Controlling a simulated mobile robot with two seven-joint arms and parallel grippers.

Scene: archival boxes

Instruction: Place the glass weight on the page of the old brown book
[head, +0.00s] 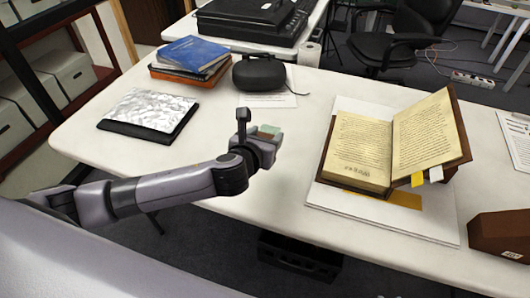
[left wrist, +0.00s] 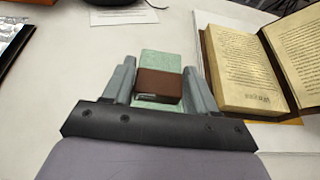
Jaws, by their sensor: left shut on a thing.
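The glass weight is a pale green block with a brown block-shaped part, seen in the head view (head: 270,129) and in the left wrist view (left wrist: 161,61). My left gripper (head: 266,139) is shut on it, with one finger on each side in the left wrist view (left wrist: 160,78). It holds the weight above the white table, left of the book and apart from it. The old brown book (head: 362,150) lies open on the right, its right side raised and tilted. Its left page lies nearly flat and bare; part of the book also shows in the left wrist view (left wrist: 245,75). My right gripper is out of view.
A white board (head: 425,226) lies under the book, with yellow tabs at the book's lower edge. A brown box (head: 500,232) stands at the lower right. A black case (head: 259,73), stacked books (head: 193,58) and a silvery sheet (head: 152,106) are at the left and back.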

